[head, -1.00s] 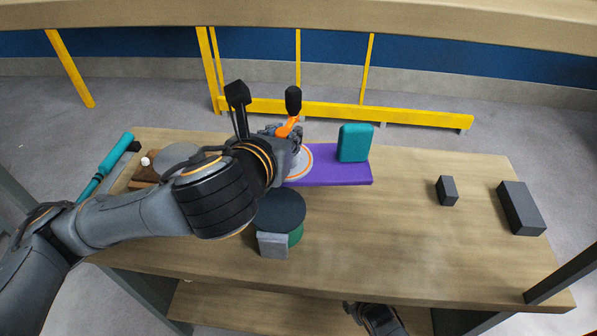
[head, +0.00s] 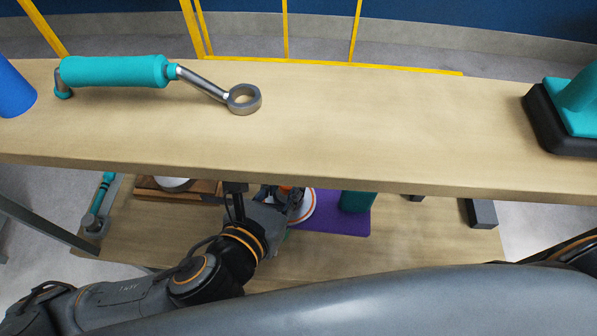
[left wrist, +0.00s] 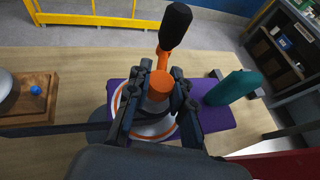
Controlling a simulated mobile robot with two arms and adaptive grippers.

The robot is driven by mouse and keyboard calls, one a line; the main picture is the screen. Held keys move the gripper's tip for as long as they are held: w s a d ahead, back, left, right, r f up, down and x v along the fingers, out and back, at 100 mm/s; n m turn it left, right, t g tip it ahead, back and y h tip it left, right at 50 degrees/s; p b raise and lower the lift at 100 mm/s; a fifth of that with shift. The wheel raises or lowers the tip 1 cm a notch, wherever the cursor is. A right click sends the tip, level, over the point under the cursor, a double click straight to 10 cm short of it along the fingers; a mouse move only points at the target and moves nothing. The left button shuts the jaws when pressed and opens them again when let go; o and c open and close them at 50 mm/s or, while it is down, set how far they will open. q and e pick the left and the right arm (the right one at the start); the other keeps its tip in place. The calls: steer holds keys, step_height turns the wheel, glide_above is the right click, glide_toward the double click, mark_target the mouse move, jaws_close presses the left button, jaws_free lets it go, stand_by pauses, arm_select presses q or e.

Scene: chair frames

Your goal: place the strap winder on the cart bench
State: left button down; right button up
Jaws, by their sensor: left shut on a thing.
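What looks like the strap winder has an orange post, a black crank handle and a white disc with an orange rim. In the left wrist view the winder (left wrist: 159,82) stands at the left part of a purple slab (left wrist: 222,117) with a teal upright block, perhaps the cart bench; I cannot tell whether its disc touches the slab. My left gripper (left wrist: 158,99) is shut around the orange post. In the head view the shelf partly hides the purple slab (head: 335,222) and the winder. My right gripper is out of view.
A wooden shelf (head: 330,120) crosses above the lower wooden table (head: 140,245). On it lie a teal cylinder with a ring (head: 115,71) and a black-and-teal block (head: 548,122). A brown wooden block (left wrist: 35,104) is left of the winder. A dark block (head: 481,212) lies right.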

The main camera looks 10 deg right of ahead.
arm_select(q)
steer(key=b+x, duration=0.2)
steer(key=b, duration=0.1)
steer(key=b+x, duration=0.3)
steer(key=b, duration=0.1)
steer(key=shift+s+f, duration=0.15)
steer(key=shift+f, duration=0.2)
steer(key=shift+w+d+f+b, duration=0.15)
steer(key=shift+w+d+f, duration=0.75)
steer(key=shift+w+f, duration=0.6)
steer(key=shift+w+d+f+b, duration=0.1)
steer(key=shift+w+d+f, duration=0.85)
steer(key=shift+f, duration=0.9)
steer(key=shift+w+d+f+b, duration=0.15)
steer(key=shift+w+d+f, duration=0.65)
steer(key=shift+w+f, duration=0.75)
steer(key=shift+s+f, duration=0.2)
steer(key=c, duration=1.2)
jaws_free()
steer(key=shift+f, duration=0.15)
steer(key=shift+o, duration=0.2)
